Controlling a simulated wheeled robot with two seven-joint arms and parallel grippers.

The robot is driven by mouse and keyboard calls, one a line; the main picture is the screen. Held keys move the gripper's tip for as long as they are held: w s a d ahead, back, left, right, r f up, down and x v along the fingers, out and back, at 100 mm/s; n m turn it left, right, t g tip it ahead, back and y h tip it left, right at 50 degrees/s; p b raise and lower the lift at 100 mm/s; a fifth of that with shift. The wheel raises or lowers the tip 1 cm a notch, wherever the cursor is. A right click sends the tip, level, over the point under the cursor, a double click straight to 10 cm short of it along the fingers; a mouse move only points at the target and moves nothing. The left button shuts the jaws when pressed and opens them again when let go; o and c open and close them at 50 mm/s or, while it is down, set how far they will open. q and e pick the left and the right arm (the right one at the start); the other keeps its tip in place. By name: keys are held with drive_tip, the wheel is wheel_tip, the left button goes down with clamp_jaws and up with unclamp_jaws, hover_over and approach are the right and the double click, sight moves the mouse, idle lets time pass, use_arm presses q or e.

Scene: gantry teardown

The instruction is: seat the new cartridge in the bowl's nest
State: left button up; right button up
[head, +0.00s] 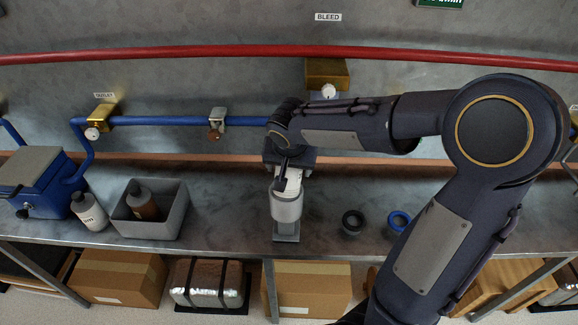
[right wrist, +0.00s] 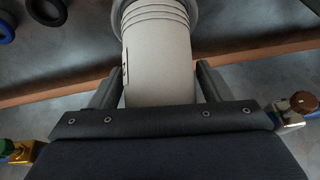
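The new cartridge (right wrist: 158,72) is a pale cylinder between the two fingers of my right gripper (right wrist: 158,88). The fingers lie close against its sides, and the gripper looks shut on it. In the head view my right gripper (head: 288,160) is above the bowl (head: 287,207), and the pale cartridge (head: 293,178) shows between them. The bowl is a light grey cup on a small grey stand near the bench's front edge. The cartridge is over or partly in the bowl's mouth; I cannot tell how deep. The nest inside is hidden. My left gripper is not in view.
A black ring (head: 352,222) and a blue ring (head: 399,222) lie right of the bowl. A grey bin (head: 160,228) with a brown bottle, a white bottle (head: 90,212) and a blue device (head: 35,185) stand left. A blue pipe (head: 165,121) runs behind.

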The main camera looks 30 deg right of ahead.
sight(291, 176)
drive_tip(key=shift+o, duration=0.9)
drive_tip(key=shift+s+f, duration=0.1)
drive_tip(key=shift+f, duration=0.15)
drive_tip(key=v, duration=0.5)
drive_tip(key=b+v, duration=0.1)
drive_tip(key=v, duration=0.1)
drive_tip(key=shift+s+a, duration=0.15)
drive_tip(key=shift+s, duration=0.25)
drive_tip(key=s+a+f+n+y, duration=0.2)
drive_tip(key=s+n+y, duration=0.1)
drive_tip(key=s, duration=0.6)
drive_tip(key=s+a+f+n+t+y, duration=0.1)
drive_tip(key=s+a+f+n+y, duration=0.1)
drive_tip(key=s, duration=0.7)
drive_tip(key=shift+a+n+t+y, duration=0.3)
drive_tip(key=shift+a+n+y, duration=0.15)
drive_tip(key=shift+a, duration=0.2)
drive_tip(key=shift+s+f, duration=0.1)
drive_tip(key=shift+f, duration=0.05)
